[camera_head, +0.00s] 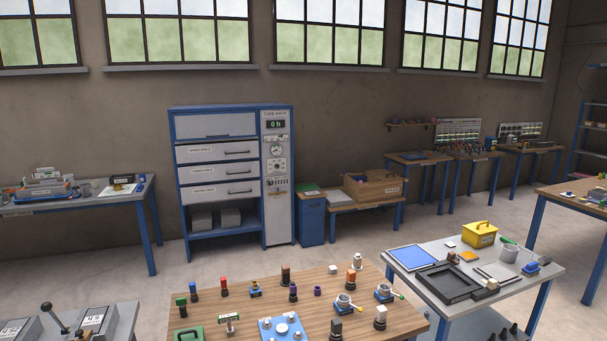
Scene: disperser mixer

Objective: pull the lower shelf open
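A blue-framed cabinet (173,140) stands against the back wall, left of centre. Its front has a plain top panel (215,125) and three light grey drawer fronts: upper (218,152), middle (216,173) and bottom (222,191). Each drawer has a dark horizontal handle on its right half and a small label too small to read surely, so I cannot tell which is the lower shelf. All three look shut. A control panel (276,165) with a display reading "0 h", a gauge and switches runs down the right side. Neither of my grippers is in view.
A wooden table (350,326) with small coloured parts stands in front. A grey table (455,307) is on its right. A grey bench (90,206) stands left of the cabinet, a blue bin (311,221) right of it. Open floor (215,268) lies before the cabinet.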

